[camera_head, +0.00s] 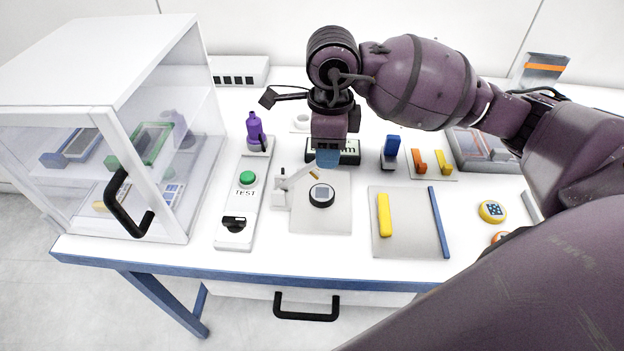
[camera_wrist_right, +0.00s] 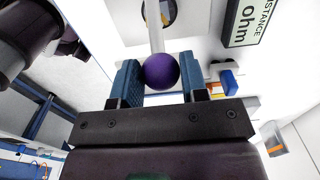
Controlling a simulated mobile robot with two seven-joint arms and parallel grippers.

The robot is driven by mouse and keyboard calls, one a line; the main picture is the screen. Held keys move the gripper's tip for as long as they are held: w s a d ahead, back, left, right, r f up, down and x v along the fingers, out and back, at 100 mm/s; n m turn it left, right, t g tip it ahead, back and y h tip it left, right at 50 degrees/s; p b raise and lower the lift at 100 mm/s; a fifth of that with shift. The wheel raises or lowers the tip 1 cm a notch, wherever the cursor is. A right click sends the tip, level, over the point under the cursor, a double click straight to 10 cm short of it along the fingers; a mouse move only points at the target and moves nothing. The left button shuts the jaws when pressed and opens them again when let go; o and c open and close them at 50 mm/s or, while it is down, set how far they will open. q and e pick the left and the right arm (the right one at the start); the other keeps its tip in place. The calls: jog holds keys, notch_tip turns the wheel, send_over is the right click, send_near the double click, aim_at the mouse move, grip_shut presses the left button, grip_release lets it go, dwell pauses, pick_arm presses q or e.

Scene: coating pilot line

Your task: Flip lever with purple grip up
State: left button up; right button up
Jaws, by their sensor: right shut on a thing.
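The lever's purple ball grip (camera_wrist_right: 161,71) sits between the two blue fingers of my right gripper (camera_wrist_right: 160,84) in the wrist view. Its pale stem (camera_wrist_right: 154,28) runs away from the ball toward the top of that view. In the head view my right gripper (camera_head: 327,158) points down above the small test stand (camera_head: 322,222) at the middle of the table, and it hides the purple grip. The gripper is shut on the ball. The lever's full angle cannot be told. My left gripper is not in view.
A strip with a green button (camera_head: 247,178) and a purple bottle (camera_head: 254,130) stand left of the gripper. A clear-sided cabinet (camera_head: 205,170) fills the left. The ohm display (camera_head: 345,157) is just behind. A mat with a yellow bar (camera_head: 384,215) lies right.

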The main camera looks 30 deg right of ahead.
jog(key=shift+w+a+r, duration=0.1)
jog(key=shift+a+r, duration=0.05)
jog(key=shift+a+r, duration=0.1)
jog(key=shift+r, duration=0.05)
jog(key=shift+w+a+r, duration=0.45)
jog(key=shift+a+r, duration=0.05)
jog(key=shift+a, duration=0.15)
jog(key=shift+a, duration=0.1)
